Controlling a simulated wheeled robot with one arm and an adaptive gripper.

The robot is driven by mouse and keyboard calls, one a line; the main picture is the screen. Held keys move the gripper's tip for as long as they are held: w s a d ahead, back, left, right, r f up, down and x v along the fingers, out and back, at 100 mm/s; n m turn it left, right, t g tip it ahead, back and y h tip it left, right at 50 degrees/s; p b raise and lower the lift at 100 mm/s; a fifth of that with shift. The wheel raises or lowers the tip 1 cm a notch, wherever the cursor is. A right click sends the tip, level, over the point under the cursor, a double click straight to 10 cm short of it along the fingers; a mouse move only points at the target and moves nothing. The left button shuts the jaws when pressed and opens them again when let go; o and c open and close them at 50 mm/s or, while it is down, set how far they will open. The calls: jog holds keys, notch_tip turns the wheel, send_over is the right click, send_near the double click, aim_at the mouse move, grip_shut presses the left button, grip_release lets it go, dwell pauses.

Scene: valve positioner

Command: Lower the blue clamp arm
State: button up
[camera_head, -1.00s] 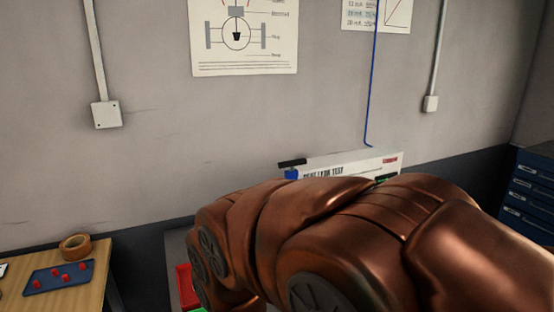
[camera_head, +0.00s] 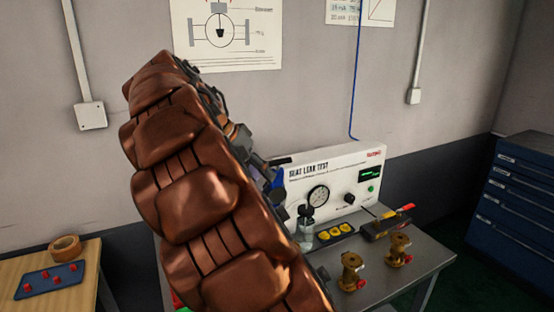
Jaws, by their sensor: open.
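The blue clamp arm (camera_head: 277,184) shows in small part at the left end of the white seat leak test panel (camera_head: 350,165), with a black handle (camera_head: 279,161) at its top. My copper-coloured arm covers most of the clamp and whatever is below it. My gripper (camera_head: 258,158) shows only in part, as dark pieces past the right edge of my arm, close to the black handle. It is open, and I see nothing held in it. I cannot tell whether it touches the handle or the clamp arm.
A blue drawer cabinet (camera_head: 520,190) stands right. A wooden table (camera_head: 85,290) stands left.

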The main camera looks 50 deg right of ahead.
aim_at(277, 162)
jog(key=shift+w+d+r+m+h+p, duration=0.1)
jog(key=shift+w+d+m+h+p, duration=0.25)
jog(key=shift+w+d+m, duration=0.65)
jog(key=shift+w+d+r+m+h+p, duration=0.15)
jog(key=shift+w+d+m+p, duration=0.35)
jog(key=shift+w+d, duration=0.85)
jog(key=shift+w+d+r+m+h+p, duration=0.1)
jog(key=shift+w+d+m+h+p, duration=0.2)
jog(key=shift+w+d+m, duration=0.95)
jog(key=shift+n, duration=0.35)
jog(key=shift+s+r+p+x, duration=0.15)
jog(key=shift+p+x, duration=0.25)
jog(key=shift+x, duration=1.05)
jog(key=shift+s+r+p+x, duration=0.1)
jog(key=shift+s+p+x, duration=0.2)
jog(key=shift+x, duration=1.2)
jog(key=shift+w+d, duration=0.1)
grip_shut()
